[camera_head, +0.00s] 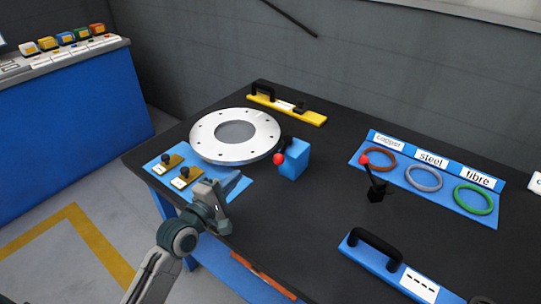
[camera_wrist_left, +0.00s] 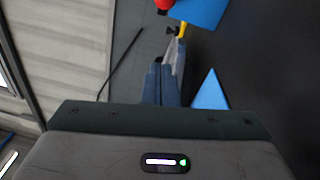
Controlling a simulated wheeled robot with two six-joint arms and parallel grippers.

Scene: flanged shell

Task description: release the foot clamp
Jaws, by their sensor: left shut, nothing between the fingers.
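A blue block (camera_head: 293,160) with a black lever and a red knob (camera_head: 278,159) stands beside a grey flanged ring (camera_head: 235,136). A second black lever with a red knob (camera_head: 371,178) stands on a small black base further right. I cannot tell for sure which lever is the foot clamp. My left gripper (camera_head: 238,181) is shut and empty, above the blue mat in front of the ring, left of the blue block and apart from it. In the left wrist view, its fingers (camera_wrist_left: 174,48) point toward the red knob (camera_wrist_left: 162,5) and blue block (camera_wrist_left: 200,12). My right gripper is not in view.
A blue mat (camera_head: 152,166) holds two small labelled brass pieces. A yellow bar with a black handle (camera_head: 288,107) lies behind the ring. A blue tray (camera_head: 407,185) holds copper, steel and fibre rings. A blue handled plate (camera_head: 385,263) lies at front right. The table's middle is clear.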

